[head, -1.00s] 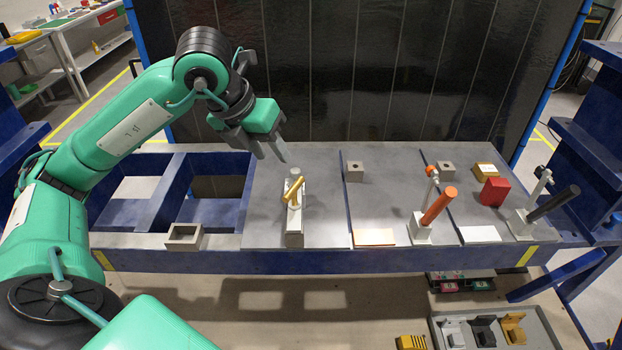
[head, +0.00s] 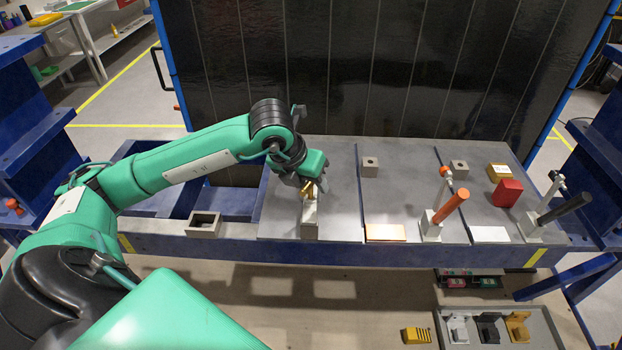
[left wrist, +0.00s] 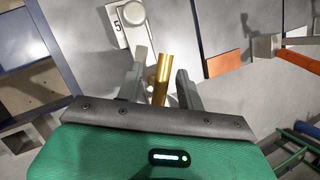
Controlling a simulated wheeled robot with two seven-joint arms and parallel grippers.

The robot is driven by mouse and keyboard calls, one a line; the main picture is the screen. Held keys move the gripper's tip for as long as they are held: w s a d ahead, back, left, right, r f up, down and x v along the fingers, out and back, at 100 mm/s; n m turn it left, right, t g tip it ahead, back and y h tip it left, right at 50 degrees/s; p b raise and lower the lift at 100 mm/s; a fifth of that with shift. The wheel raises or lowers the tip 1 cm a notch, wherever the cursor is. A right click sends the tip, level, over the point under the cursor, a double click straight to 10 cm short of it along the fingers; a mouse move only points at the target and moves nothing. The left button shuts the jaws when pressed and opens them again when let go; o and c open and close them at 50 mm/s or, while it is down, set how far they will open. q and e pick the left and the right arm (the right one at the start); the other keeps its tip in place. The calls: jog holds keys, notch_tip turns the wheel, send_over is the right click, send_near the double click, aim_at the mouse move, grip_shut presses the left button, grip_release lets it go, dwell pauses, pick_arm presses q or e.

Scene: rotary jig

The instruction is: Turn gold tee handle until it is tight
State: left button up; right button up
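The gold tee handle (head: 308,189) sits on top of an upright grey fixture (head: 310,217) on the grey plate, partly hidden by my left gripper (head: 306,184) in the head view. In the left wrist view the gold handle (left wrist: 161,78) lies between the two fingers of my left gripper (left wrist: 160,90). The fingers stand apart, one on each side of the bar, with a small gap visible. A pale plate marked 5 (left wrist: 120,20) belongs to the fixture beside it. My right gripper is out of view.
To the right stand an orange-handled clamp (head: 449,207) and a black-handled clamp (head: 563,208). A red block (head: 507,192) and a copper plate (head: 385,233) lie on the table. A dark panel (head: 400,70) rises behind. A hollow grey block (head: 203,224) is left.

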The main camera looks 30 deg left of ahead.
pick_arm(q)
jog(key=shift+c, duration=0.5)
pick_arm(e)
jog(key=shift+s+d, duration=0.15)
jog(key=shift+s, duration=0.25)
pick_arm(q)
grip_shut()
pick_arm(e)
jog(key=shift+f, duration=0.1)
